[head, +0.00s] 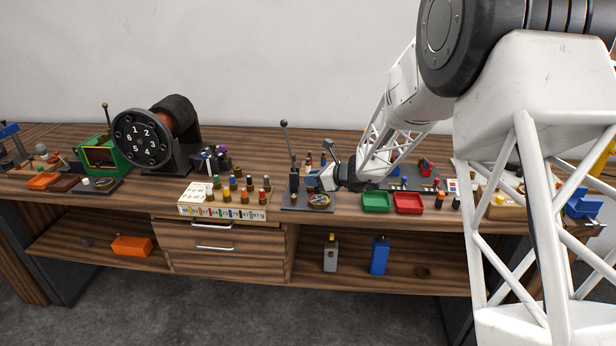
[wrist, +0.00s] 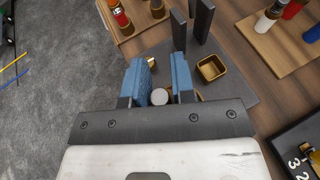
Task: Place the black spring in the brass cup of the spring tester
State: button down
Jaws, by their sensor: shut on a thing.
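My gripper (head: 314,182) is low over the right part of a dark spring tester (head: 294,180) on the bench. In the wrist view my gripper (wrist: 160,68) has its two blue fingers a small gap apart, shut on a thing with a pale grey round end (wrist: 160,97). I cannot make out coils or tell whether it is the black spring.
A pale rack with several coloured pegs (head: 222,211) stands left of the tester. Green (head: 376,203) and red (head: 407,203) trays lie to the right. A tall ball-topped lever (head: 285,124) rises near my gripper. The bench's front edge is close.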

jog(key=shift+w+a+f, duration=0.15)
jog(key=shift+w+a, duration=0.25)
jog(key=shift+w, duration=1)
jog(key=shift+w+a+f, duration=0.1)
jog(key=shift+w+a, duration=0.35)
jog(key=shift+w, duration=0.95)
jog(key=shift+w+a+f, duration=0.15)
jog(key=shift+w+a, duration=0.25)
jog(key=shift+w, duration=1)
jog(key=shift+f, duration=0.1)
jog(key=shift+f, duration=1.65)
jog(key=shift+f, duration=0.1)
jog(key=c, duration=1.2)
grip_release()
jog(key=shift+c, duration=0.2)
jog(key=shift+s+d+r, duration=0.2)
jog(key=shift+d+r, duration=0.1)
jog(key=shift+d, duration=0.1)
jog(key=v, duration=1.1)
